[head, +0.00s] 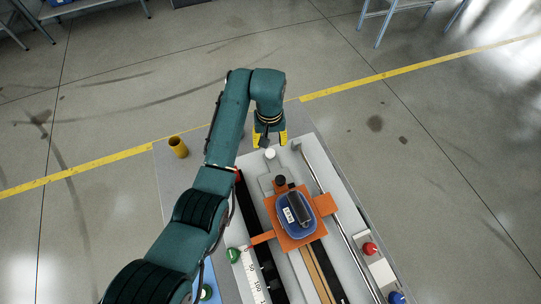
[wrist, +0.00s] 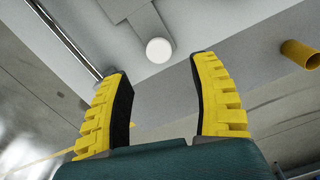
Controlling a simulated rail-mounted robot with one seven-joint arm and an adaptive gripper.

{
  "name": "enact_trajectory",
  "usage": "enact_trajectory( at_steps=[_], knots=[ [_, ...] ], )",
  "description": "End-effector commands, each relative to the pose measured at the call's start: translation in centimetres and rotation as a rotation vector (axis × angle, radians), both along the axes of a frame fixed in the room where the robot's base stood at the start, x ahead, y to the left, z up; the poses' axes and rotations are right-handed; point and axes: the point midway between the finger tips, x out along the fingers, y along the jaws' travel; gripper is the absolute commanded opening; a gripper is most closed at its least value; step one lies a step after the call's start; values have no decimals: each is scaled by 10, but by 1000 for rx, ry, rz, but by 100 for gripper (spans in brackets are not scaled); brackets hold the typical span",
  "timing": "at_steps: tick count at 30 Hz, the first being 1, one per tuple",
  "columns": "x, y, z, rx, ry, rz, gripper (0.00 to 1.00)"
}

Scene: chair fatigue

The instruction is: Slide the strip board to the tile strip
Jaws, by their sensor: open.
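My gripper (head: 269,139) is open and empty above the far end of the bench. Its two yellow fingers also show in the wrist view (wrist: 161,72). A round white knob (head: 270,154) lies just beyond the fingertips; in the wrist view the knob (wrist: 159,50) shows between the fingers, apart from both. The knob is on a grey bar. An orange board (head: 309,237) sits across the bench fixture, with a blue tray (head: 284,222) holding a dark object on it. I cannot tell for sure which part is the strip board or the tile strip.
A yellow cup (head: 178,147) stands at the bench's far left corner; it also shows in the wrist view (wrist: 299,54). A metal rod (head: 349,241) runs along the right. A red button (head: 370,249) and a green button (head: 234,255) flank the fixture. A numbered white strip (head: 250,274) is nearer.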

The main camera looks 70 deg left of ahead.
Motion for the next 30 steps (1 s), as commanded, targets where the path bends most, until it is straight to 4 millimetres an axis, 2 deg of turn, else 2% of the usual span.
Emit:
enact_trajectory(
  at_steps=[9,15,22,30],
  knots=[
    [0,-1,-68,-2,1,-1,62],
    [1,0,-84,2,-1,-1,62],
    [1,0,-84,2,-1,-1,63],
    [0,0,-84,2,-1,-1,11]
  ],
)
